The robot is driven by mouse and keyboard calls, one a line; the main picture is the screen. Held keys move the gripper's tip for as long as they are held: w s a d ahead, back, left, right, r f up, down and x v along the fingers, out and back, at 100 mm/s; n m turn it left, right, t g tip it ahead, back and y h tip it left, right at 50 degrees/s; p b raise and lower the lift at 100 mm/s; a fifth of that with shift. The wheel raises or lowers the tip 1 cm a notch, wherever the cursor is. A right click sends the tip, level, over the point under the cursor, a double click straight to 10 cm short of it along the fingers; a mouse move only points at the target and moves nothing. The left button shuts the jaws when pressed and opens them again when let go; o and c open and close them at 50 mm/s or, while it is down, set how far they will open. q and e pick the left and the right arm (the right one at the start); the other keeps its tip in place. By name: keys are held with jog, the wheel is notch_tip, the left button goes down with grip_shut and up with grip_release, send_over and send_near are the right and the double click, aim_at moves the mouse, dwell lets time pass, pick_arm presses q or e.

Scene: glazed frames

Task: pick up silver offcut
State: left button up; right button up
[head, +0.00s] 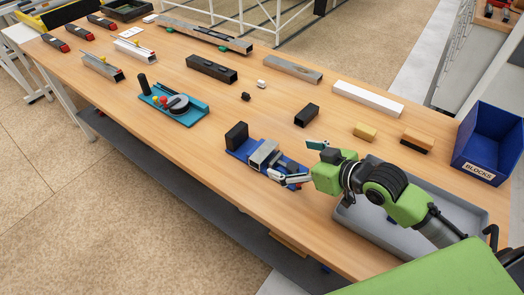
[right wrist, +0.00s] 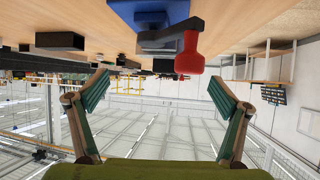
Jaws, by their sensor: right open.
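A short silver-grey piece (head: 264,153) sits on the blue vise (head: 238,151) near the table's front edge; I cannot tell whether it is a loose offcut or part of the vise. A longer silver profile (head: 292,69) lies at the back. My right gripper (head: 303,163) is just right of the vise, low over the table, its fingers apart. In the right wrist view, tilted upside down, the open gripper (right wrist: 159,88) has nothing between its green pads. The vise's red knob (right wrist: 189,56) and blue base (right wrist: 150,12) show beyond the fingertips. My left gripper is out of view.
A grey tray (head: 350,224) lies under my right arm. A blue blocks bin (head: 490,142) stands at the right. A black offcut (head: 307,115), white profile (head: 368,99), yellow block (head: 365,132) and brush (head: 417,140) lie behind the gripper. A teal tool (head: 174,108) is further left.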

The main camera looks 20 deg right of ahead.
aim_at(265, 151)
jog(key=x, duration=0.4)
jog(key=shift+a+r, duration=0.15)
jog(key=shift+a, duration=0.1)
jog(key=shift+p+x, duration=0.35)
jog(key=shift+x, duration=0.8)
jog(key=shift+w, duration=0.2)
jog(key=shift+w+a+f+p, duration=0.2)
jog(key=shift+w+a+p, duration=0.05)
jog(key=shift+w+p, duration=0.05)
jog(key=x, duration=0.4)
jog(key=shift+p, duration=0.35)
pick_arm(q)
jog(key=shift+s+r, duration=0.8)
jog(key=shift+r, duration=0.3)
pick_arm(e)
jog(key=shift+f, duration=0.1)
jog(key=c, duration=1.3)
